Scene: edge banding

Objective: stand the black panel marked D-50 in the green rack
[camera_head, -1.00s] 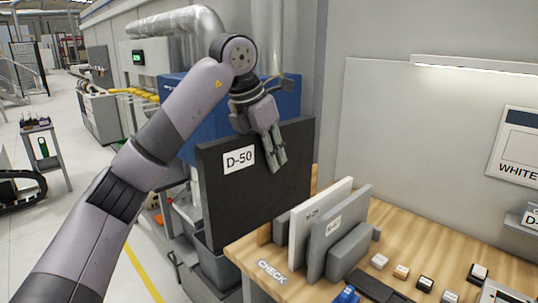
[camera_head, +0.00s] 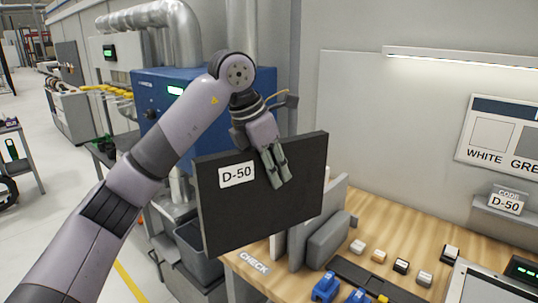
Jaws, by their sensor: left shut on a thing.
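The black panel marked D-50 (camera_head: 278,212) is upright, slightly tilted, in the middle of the head view. My left gripper (camera_head: 276,170) is shut on its upper edge, and one finger lies over the front face. The panel hangs in front of the left end of the wooden bench and hides part of the grey and white panels standing there. No green rack shows in the view. My right gripper is not in view.
A grey panel (camera_head: 303,238) stands on the wooden bench (camera_head: 405,225) behind the black one. Small sample blocks (camera_head: 401,266) and blue items (camera_head: 326,286) lie to the right. A code display reading D-50 (camera_head: 505,202) is at the right. A dark bin (camera_head: 196,250) stands below left.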

